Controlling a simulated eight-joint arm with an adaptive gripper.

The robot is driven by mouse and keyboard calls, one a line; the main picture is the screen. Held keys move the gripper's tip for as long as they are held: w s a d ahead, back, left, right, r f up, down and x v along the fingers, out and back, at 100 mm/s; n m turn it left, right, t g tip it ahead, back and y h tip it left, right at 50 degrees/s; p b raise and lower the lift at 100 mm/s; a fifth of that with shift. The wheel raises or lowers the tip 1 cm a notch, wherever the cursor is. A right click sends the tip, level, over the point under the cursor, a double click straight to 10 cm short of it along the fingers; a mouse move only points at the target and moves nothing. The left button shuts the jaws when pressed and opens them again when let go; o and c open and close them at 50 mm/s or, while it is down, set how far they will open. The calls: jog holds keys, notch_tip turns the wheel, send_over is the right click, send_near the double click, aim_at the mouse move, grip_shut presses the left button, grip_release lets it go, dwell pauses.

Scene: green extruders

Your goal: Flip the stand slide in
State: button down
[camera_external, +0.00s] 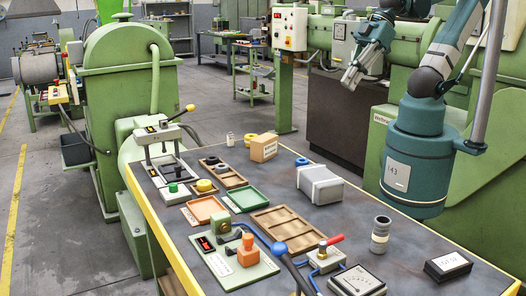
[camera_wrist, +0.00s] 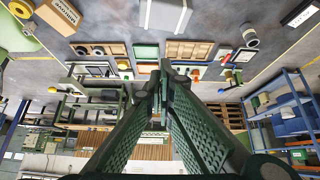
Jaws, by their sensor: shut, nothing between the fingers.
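What looks like the same stand shows at the left of the wrist view (camera_wrist: 95,92). My gripper (camera_external: 350,80) is high above and beyond the bench's far side, well apart from the stand. In the wrist view its fingers (camera_wrist: 160,75) are together with nothing between them.
A grey box (camera_external: 320,185), a cardboard box (camera_external: 263,148), trays (camera_external: 290,225) and a green control unit with an orange block (camera_external: 248,250) crowd the bench. A grey cylinder (camera_external: 380,235), a meter (camera_external: 357,281) and a black box (camera_external: 447,266) stand right. Green machines surround the bench.

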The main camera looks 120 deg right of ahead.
jog(key=shift+w, duration=0.1)
jog(key=w+d+f+n+g+h+b, duration=0.1)
jog(key=w+d+n, duration=0.25)
jog(key=w, duration=0.45)
jog(key=w+d+f+n+g+h+b, duration=0.1)
jog(key=w+d+f+n+h, duration=0.2)
jog(key=w, duration=0.6)
jog(key=w+d+n+g+b, duration=0.1)
jog(key=w+d+n+b, duration=0.15)
jog(key=w+n, duration=0.4)
jog(key=w+d+f+n+h+b, duration=0.1)
jog(key=w+d+f+n, duration=0.3)
jog(key=w+f, duration=0.5)
jog(key=w+d+f+n+g+h+b, duration=0.1)
jog(key=w+d+f+n+h, duration=0.2)
jog(key=w+f, duration=0.7)
jog(key=shift+w+d+n+g+h, duration=0.3)
jog(key=shift+w+d+n, duration=0.2)
jog(key=shift+w, duration=0.45)
jog(key=b, duration=0.2)
send_near(179, 179)
jog(key=shift+x, duration=2.2)
